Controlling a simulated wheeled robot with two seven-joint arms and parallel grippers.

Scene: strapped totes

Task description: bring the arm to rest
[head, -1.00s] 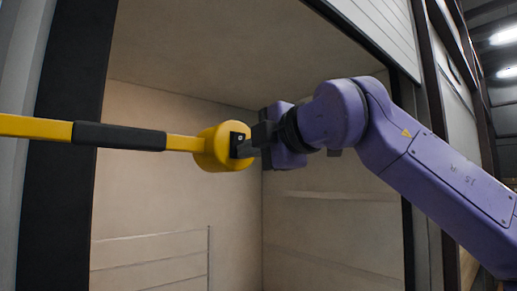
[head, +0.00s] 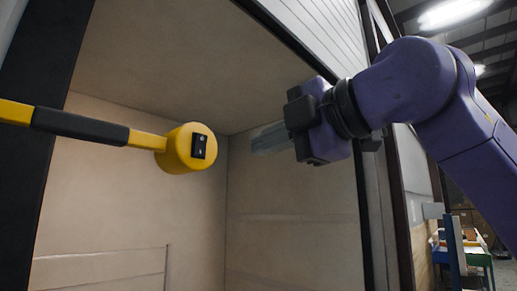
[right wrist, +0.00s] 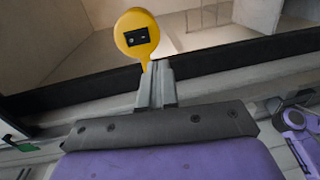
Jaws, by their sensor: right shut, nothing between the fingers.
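My right gripper (head: 268,137) is on the purple arm at the right in the head view. Its grey fingers point left, and they are shut and empty. They are apart from the yellow round head with a black switch plate (head: 190,148), which sits at the end of a yellow bar with a black sleeve (head: 80,125). In the right wrist view the shut fingers (right wrist: 156,75) point up the picture, below the yellow head (right wrist: 136,36). My left gripper does not show in the head view.
Behind the yellow head is a beige walled bay (head: 110,210) with a dark frame post (head: 48,80) at left. A white slatted door (head: 315,30) hangs at upper right. A blue and green bench (head: 470,255) stands at far right. Open air lies between gripper and yellow head.

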